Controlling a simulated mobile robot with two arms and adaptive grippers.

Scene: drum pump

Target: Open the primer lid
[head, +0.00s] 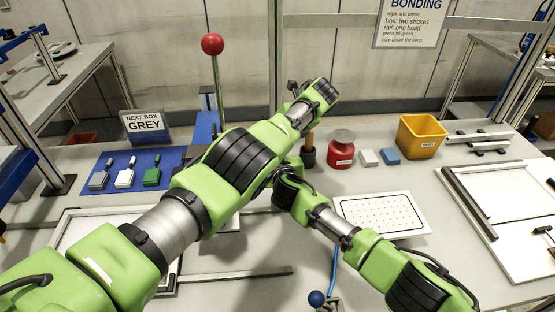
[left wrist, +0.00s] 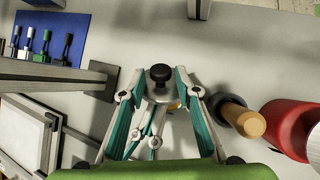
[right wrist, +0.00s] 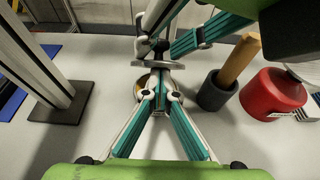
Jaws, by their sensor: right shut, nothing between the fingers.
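A round grey lid with a black knob (left wrist: 160,74) shows in the left wrist view. In the right wrist view the lid (right wrist: 150,64) is a flat disc over a small brass-coloured pot (right wrist: 139,88), mostly hidden by my fingers. I cannot tell whether the lid rests on the pot. My left gripper (left wrist: 159,72) is open, with a finger on each side of the knob. My right gripper (right wrist: 160,74) is shut and empty, its tips at the pot just under the lid. In the head view my arms hide the pot and lid.
A dark cup (right wrist: 215,92) with a wooden handle (right wrist: 238,60) and a red container (right wrist: 272,95) stand close on the right. A grey post (right wrist: 45,70) stands left. A yellow bin (head: 421,137), a dotted white sheet (head: 382,212) and a blue mat (head: 125,178) lie around.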

